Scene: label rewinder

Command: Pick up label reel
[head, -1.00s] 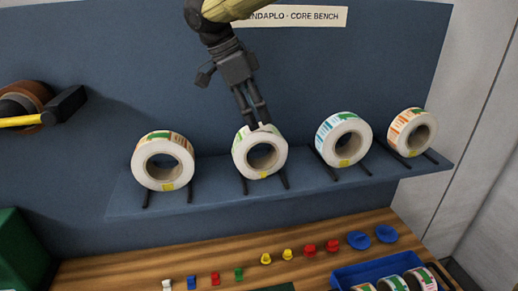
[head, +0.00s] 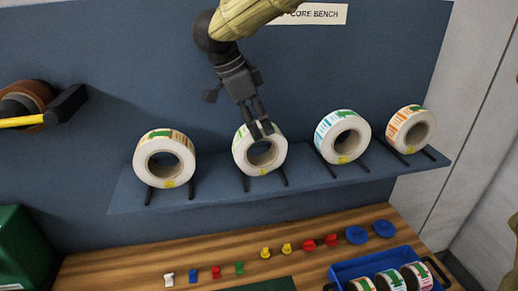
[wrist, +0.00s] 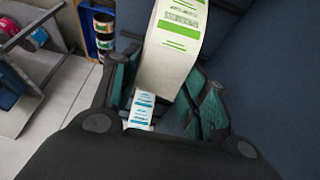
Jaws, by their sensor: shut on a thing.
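The label reel (head: 246,165) is white with green print and sits second from left on the shelf, over two black pegs. My gripper (head: 262,131) comes down on it from above, with its fingers at the reel's upper rim, overlapping its front face near the core hole. In the wrist view the reel's green-printed label band (wrist: 180,45) runs between the teal finger pads of my gripper (wrist: 168,88), which is shut on it. The reel still appears to rest on its pegs. The fingers hide part of its top.
Other reels stand on the blue shelf (head: 210,197): one at left (head: 141,165) and two at right (head: 322,142) (head: 397,134). Below, the wooden bench (head: 120,267) carries small coloured pieces and a blue crate (head: 347,270) with reels. A blue back panel stands close behind.

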